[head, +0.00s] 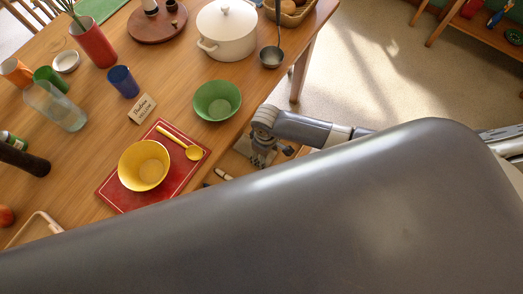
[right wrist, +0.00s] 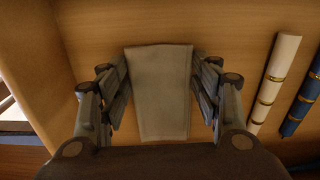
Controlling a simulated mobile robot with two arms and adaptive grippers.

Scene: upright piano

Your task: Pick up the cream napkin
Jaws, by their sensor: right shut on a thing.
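The cream napkin (right wrist: 160,105) is a flat, folded greyish-cream cloth in the middle of the right wrist view. My right gripper (right wrist: 160,75) is shut on it, with one finger at each side edge. My left gripper is not in view.
A white roll (right wrist: 275,82) and a blue roll (right wrist: 304,98), both with gold bands, lie right of the napkin on a wooden surface. On the table, a green bowl (head: 217,101) and a yellow bowl (head: 143,165) on a red mat (head: 113,190) stand nearby.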

